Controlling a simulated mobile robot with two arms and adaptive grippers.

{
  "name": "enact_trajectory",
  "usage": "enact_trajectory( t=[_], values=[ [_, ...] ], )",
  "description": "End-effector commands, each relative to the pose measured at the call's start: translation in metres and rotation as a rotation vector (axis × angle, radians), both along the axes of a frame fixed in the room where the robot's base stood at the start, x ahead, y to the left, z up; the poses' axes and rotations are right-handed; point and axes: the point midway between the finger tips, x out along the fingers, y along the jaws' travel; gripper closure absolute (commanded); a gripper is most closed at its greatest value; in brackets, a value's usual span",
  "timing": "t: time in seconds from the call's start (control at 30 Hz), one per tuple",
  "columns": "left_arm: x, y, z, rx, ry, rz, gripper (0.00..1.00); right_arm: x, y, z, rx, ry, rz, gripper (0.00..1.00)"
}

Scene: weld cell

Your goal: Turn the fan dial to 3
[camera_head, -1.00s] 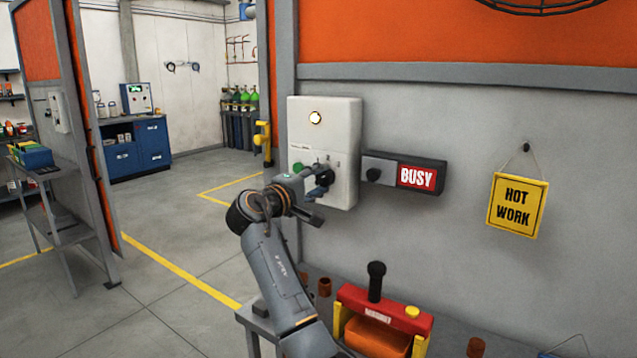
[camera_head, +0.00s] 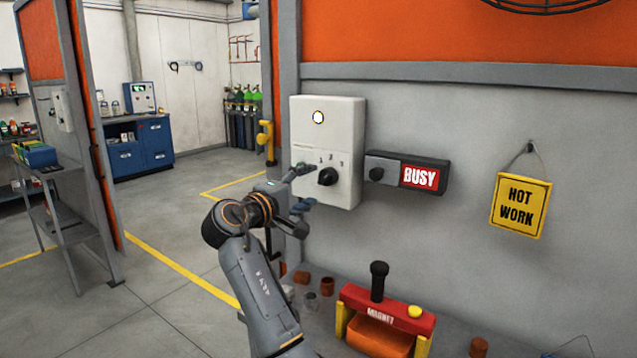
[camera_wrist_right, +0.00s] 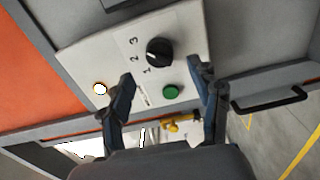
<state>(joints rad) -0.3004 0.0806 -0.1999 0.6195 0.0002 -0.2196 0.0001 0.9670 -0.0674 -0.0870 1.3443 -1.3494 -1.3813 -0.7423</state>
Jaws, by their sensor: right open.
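The fan dial (camera_head: 327,177) is a black round knob on the white control box (camera_head: 327,115) on the wall, with the numerals 1, 2 and 3 around it. It also shows in the right wrist view (camera_wrist_right: 159,51). I cannot tell for sure which numeral it points to. My right gripper (camera_head: 308,187) is open and empty, just left of the dial in the head view. In the right wrist view its two fingers (camera_wrist_right: 161,77) stand apart with the dial beyond them, not gripped. My left gripper is not in view.
A green button (camera_wrist_right: 171,91) sits beside the dial, and a lit round lamp (camera_head: 318,117) is above it. Right of the box are a BUSY sign (camera_head: 419,177) with a black knob and a HOT WORK sign (camera_head: 520,206). A red magnet fixture (camera_head: 388,308) stands on the bench below.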

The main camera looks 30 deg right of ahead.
Motion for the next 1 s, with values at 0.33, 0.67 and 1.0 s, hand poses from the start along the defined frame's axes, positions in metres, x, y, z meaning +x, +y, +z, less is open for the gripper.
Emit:
enact_trajectory(
  t=[0.33, 0.67, 1.0],
  values=[
    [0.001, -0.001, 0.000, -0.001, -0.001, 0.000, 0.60, -0.022, 0.053, -0.001, 0.001, 0.001, 0.000, 0.38],
    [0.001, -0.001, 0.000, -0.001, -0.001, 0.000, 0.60, -0.024, 0.058, -0.001, 0.002, 0.001, -0.001, 0.38],
    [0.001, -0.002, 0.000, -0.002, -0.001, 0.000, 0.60, -0.024, 0.058, -0.001, 0.001, 0.000, -0.001, 0.38]
  ],
)
